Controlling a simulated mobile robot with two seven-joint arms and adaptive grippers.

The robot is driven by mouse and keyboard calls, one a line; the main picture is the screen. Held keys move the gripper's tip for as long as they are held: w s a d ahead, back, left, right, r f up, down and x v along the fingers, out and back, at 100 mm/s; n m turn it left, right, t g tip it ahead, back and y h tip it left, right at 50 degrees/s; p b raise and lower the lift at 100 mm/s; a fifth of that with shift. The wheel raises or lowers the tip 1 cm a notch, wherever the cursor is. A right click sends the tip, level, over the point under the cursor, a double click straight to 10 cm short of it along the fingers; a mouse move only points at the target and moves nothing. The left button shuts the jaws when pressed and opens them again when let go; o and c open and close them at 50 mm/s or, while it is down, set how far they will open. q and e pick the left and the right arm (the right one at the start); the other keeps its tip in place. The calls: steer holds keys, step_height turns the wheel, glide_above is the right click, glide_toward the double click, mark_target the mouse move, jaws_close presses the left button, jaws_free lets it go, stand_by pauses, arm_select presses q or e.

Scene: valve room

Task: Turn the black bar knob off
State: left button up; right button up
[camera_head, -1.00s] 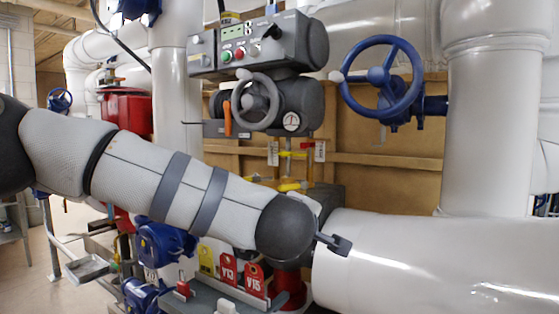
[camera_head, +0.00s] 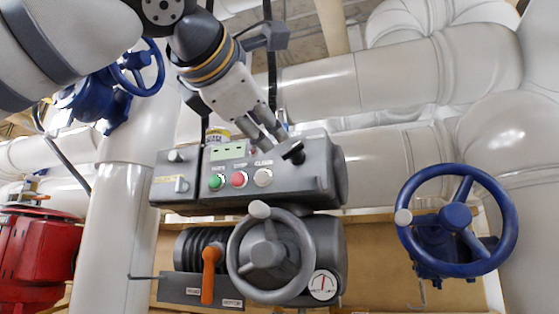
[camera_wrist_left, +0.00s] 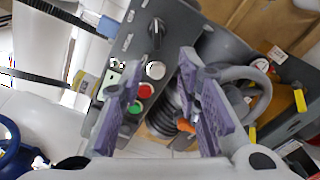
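The black bar knob (camera_head: 293,152) sits on the right end of the grey control box's sloped front panel (camera_head: 240,195), right of the green, red and white buttons. In the left wrist view the knob (camera_wrist_left: 156,32) shows beyond the fingertips, near the top of the picture. My left gripper (camera_head: 277,133) reaches down from above, just left of the knob at the box's top edge. In the left wrist view its purple-padded fingers (camera_wrist_left: 158,62) are apart with nothing held between them. I see no clear contact with the knob. My right gripper is not in view.
Below the panel are a grey handwheel (camera_head: 270,255), an orange lever (camera_head: 210,272) and a round gauge (camera_head: 322,285). A blue handwheel (camera_head: 457,220) stands to the right. Large white pipes (camera_head: 390,75) run behind. Clear space lies in front of the panel.

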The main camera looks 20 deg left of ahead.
mark_target(290, 149)
arm_select(q)
steer(key=w, duration=0.7)
steer(key=w+d, duration=0.1)
steer(key=w, duration=0.3)
steer(key=shift+w+r, duration=0.2)
steer(key=shift+r, duration=0.2)
steer(key=shift+a, duration=0.1)
jaws_close()
